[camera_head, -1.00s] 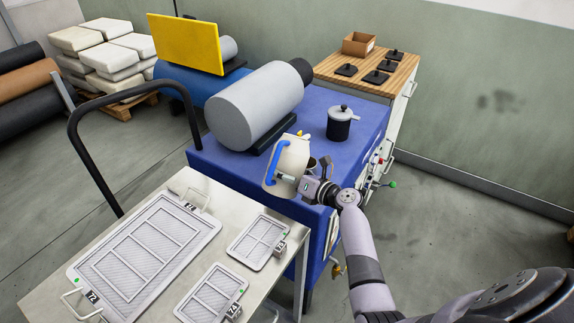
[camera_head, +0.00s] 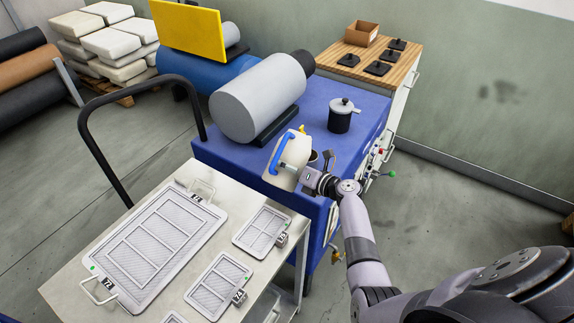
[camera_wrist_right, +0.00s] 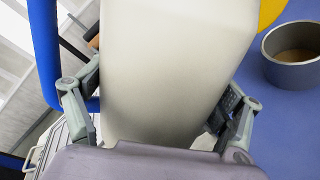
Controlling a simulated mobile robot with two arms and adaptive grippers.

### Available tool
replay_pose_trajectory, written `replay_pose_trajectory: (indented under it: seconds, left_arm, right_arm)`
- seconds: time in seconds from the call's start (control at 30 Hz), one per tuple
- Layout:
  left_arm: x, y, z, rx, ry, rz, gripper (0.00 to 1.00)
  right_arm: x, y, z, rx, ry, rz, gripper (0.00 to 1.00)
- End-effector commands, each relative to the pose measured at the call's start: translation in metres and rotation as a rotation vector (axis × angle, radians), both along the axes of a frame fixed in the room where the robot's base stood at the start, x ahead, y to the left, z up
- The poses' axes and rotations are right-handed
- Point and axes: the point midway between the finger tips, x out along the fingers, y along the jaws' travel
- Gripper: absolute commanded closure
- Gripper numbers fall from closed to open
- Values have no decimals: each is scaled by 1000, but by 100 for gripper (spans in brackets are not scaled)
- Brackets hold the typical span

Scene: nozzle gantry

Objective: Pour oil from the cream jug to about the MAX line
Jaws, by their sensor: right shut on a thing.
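The cream jug (camera_head: 297,150) has a blue handle and a yellow spout tip. My right gripper (camera_head: 304,173) is shut on it, holding it near the front edge of the blue machine. In the right wrist view, the fingers (camera_wrist_right: 160,105) grip the pale jug body (camera_wrist_right: 175,55) from both sides. An open grey filler cup (camera_wrist_right: 292,55) stands on the blue top beside the jug, with brownish contents low inside. In the head view the cup (camera_head: 313,158) is partly hidden by the jug and gripper. No MAX line is readable and no oil stream shows. My left gripper is out of view.
A dark pot with a grey lid (camera_head: 341,115) stands behind the jug on the blue machine (camera_head: 235,152). A grey cylinder (camera_head: 258,103) lies left of it. A cart (camera_head: 70,288) with several framed filter panels stands in front.

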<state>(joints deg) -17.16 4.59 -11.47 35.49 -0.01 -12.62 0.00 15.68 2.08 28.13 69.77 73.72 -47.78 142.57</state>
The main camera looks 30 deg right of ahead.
Motion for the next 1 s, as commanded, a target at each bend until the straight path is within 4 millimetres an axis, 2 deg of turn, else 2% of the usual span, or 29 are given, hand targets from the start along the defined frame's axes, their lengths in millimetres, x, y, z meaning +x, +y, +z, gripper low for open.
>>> replay_pose_trajectory:
  seconds: [0.03,1.0]
  left_arm:
    - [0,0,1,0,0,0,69]
    - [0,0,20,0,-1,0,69]
  right_arm:
    - [2,-1,5,2,-7,-1,75]
    - [2,-2,6,87,46,-1,75]
